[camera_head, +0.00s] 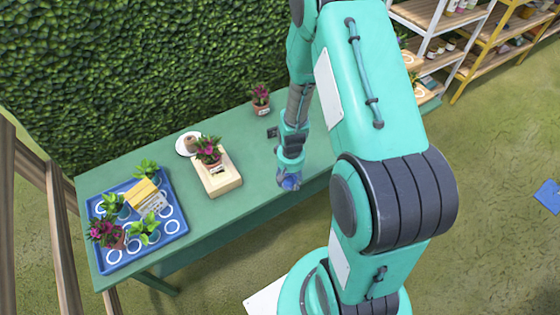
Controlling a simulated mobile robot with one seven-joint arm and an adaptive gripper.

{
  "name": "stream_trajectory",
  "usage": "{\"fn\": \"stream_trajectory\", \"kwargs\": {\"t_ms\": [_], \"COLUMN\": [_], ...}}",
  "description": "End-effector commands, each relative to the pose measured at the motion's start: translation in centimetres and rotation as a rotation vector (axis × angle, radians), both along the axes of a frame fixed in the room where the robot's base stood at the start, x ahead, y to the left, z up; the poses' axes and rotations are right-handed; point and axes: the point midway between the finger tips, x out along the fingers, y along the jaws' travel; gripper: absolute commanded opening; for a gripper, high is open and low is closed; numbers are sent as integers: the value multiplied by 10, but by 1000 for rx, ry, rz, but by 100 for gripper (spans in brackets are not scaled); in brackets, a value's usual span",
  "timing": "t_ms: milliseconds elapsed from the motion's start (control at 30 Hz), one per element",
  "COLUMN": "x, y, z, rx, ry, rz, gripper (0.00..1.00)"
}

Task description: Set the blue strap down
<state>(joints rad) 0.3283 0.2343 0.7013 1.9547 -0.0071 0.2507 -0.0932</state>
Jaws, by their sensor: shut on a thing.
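My gripper (289,177) is over the front edge of the green table (255,140), right of the wooden block. It is shut on a small blue thing (291,184), which fits the blue strap. Its shape is hard to make out at this size, and my fingers partly cover it. I cannot tell how high it is above the table top.
A wooden block (226,188) bears a pink-flowered pot (208,151), beside a white plate (181,146). A blue tray (178,229) with several plants is at the left. Another flower pot (261,104) stands by the hedge. Shelves (430,18) are at the upper right. Bare table lies left of my gripper.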

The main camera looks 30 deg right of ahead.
Motion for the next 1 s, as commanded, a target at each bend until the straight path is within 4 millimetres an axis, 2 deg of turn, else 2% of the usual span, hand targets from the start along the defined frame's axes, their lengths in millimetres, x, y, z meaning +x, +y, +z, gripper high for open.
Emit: {"fn": "stream_trajectory", "kwargs": {"t_ms": [233, 367, 1000], "x": [4, 15, 129], "y": [-1, -5, -41], "z": [0, -2, -14], "rx": [0, 0, 0], "ry": [0, 1, 0], "rz": [0, 0, 0], "gripper": [19, 19, 19]}}
